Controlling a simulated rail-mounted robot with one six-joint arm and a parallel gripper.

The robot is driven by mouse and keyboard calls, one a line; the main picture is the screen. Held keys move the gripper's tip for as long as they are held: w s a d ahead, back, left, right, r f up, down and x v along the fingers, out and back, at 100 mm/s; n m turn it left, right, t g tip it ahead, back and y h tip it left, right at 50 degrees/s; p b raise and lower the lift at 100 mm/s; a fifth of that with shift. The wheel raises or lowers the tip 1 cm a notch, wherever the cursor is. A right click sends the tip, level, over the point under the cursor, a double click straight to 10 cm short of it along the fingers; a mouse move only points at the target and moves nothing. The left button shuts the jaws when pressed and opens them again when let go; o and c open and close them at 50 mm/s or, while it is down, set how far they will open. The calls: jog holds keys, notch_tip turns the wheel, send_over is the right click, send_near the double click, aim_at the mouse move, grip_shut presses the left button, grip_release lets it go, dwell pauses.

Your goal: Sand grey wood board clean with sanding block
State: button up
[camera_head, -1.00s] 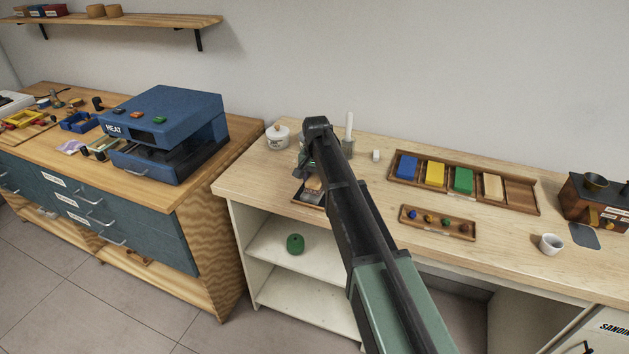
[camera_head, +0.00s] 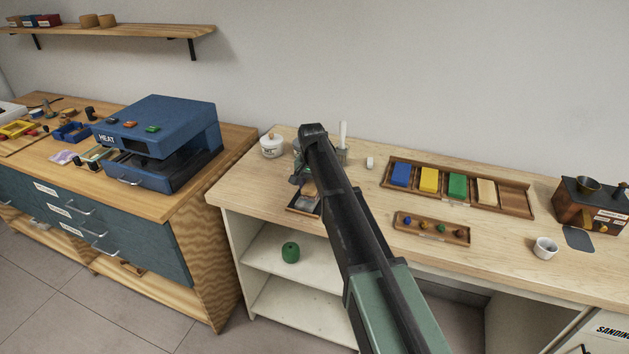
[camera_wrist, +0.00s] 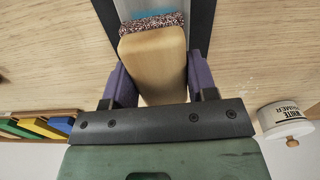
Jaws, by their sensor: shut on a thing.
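My gripper (camera_wrist: 152,90) is shut on a pale wooden sanding block (camera_wrist: 152,55) with a speckled, gritty face along its far edge in the wrist view. Purple fingers flank the block. Beyond it lies a dark grey flat surface (camera_wrist: 201,25) with a blue strip (camera_wrist: 153,13); whether the block touches it I cannot tell. In the head view my gripper (camera_head: 299,178) is low over a dark-edged tray (camera_head: 291,208) at the left of the pale bench, partly hidden by my arm. I cannot clearly make out a grey board.
A white primer pot (camera_head: 271,146) stands behind, left of my gripper. A tray of coloured blocks (camera_head: 517,200) and a small tray of knobs (camera_head: 432,237) lie to the right. A white cup (camera_head: 545,248) is farther right. The blue heat press (camera_head: 160,130) stands on the left bench.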

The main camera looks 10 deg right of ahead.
aim_at(305, 203)
jog(key=shift+s+a, duration=0.55)
jog(key=shift+s, duration=0.25)
jog(key=shift+s+a, duration=0.5)
jog(key=shift+s, duration=0.25)
jog(key=shift+s+a, duration=0.55)
jog(key=shift+s, duration=0.25)
notch_tip(305, 203, up, 6)
jog(key=p, duration=0.6)
jog(key=shift+r, duration=0.1)
notch_tip(305, 203, up, 3)
jog(key=p, duration=0.3)
